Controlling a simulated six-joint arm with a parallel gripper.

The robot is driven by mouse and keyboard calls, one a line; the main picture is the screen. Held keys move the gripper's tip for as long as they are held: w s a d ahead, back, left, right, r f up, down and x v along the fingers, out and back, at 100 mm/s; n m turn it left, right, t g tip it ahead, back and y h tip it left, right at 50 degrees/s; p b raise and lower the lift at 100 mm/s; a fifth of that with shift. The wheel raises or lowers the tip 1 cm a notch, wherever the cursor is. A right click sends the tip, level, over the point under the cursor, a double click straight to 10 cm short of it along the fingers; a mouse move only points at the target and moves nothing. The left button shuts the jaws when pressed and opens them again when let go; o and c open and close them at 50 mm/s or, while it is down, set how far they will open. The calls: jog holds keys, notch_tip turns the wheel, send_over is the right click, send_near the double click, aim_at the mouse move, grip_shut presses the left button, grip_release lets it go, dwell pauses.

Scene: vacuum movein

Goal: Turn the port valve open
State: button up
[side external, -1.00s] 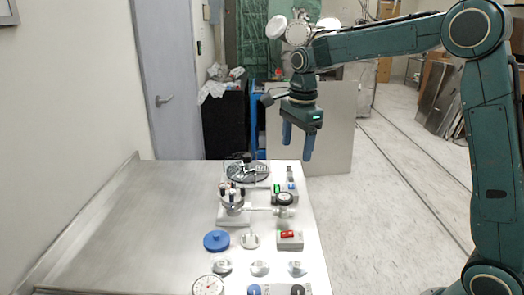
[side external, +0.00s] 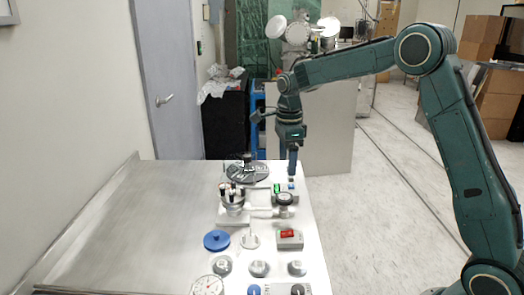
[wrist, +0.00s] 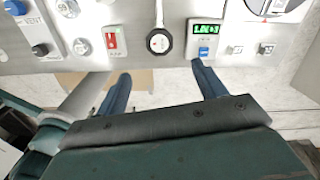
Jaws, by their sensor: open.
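A black-rimmed round fitting with a pale face (side external: 285,199) sits at the end of a pipe on the bench's right side. It also shows in the wrist view (wrist: 159,41), with a white stem above it. No readable label marks it as the port valve. My gripper (side external: 292,168) points down, above and beyond this fitting. In the wrist view its blue fingers (wrist: 163,82) are spread apart with nothing between them. The fitting lies just past the fingertips, roughly midway between them. One finger hides the other in the side view.
A box with a green display (wrist: 207,29) and blue button stands right of the fitting in the wrist view. A red-switch box (side external: 289,239) stands nearer the side camera. A silver chamber (side external: 232,205) and dark disc (side external: 248,173) stand left. The bench's left half (side external: 130,230) is clear.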

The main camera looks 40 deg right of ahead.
aim_at(286, 196)
notch_tip(286, 196, down, 11)
jog(key=shift+f, duration=0.2)
dwell(0.4)
jog(key=c, duration=1)
jog(key=shift+o, duration=0.2)
